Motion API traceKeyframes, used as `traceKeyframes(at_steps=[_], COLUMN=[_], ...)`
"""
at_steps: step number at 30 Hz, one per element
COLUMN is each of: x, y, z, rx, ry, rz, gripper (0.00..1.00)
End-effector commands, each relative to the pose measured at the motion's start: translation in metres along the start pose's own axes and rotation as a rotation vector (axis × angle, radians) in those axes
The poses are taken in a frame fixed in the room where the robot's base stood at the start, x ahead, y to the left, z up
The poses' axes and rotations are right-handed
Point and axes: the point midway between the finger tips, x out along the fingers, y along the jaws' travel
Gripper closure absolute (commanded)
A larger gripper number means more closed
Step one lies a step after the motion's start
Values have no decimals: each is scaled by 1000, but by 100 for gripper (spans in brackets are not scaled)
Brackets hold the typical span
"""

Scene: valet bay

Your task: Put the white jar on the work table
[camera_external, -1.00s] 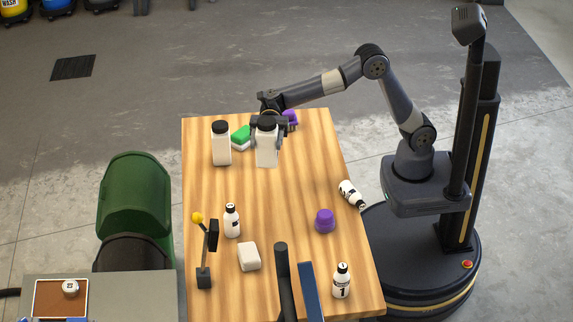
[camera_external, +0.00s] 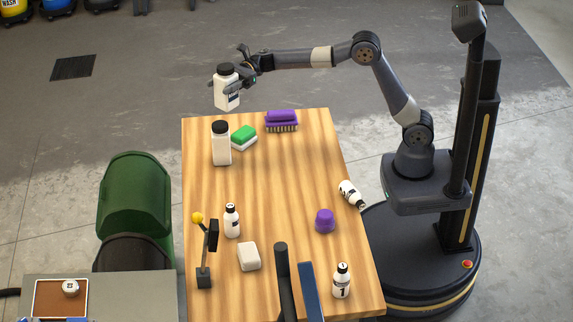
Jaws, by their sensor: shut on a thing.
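A grey bench (camera_external: 110,300) is at the lower left; I cannot tell from the picture which surface is the work table.
A green and white sponge (camera_external: 243,137) and purple brush (camera_external: 282,121) lie near the far edge. Small bottles (camera_external: 232,220), a purple knob-shaped thing (camera_external: 325,221) and a white block (camera_external: 249,256) are nearer. A tray (camera_external: 40,301) sits on the grey bench. The wooden table's middle is clear.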

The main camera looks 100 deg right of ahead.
Motion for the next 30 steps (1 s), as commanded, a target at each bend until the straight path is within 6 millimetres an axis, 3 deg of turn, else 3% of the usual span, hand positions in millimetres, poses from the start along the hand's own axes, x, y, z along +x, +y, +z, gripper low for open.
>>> traceKeyframes(at_steps=[1,6,13,18,30], x=[-17,-60,-100,-120,-118], y=[-23,-74,-115,-132,-130], z=[2,2,1,-3,-84], rx=[-1,0,1,3,5], ry=[-2,-1,0,2,2], rz=[-56,-189,-301,-353,-348], gripper=[100,100,100,100,100])
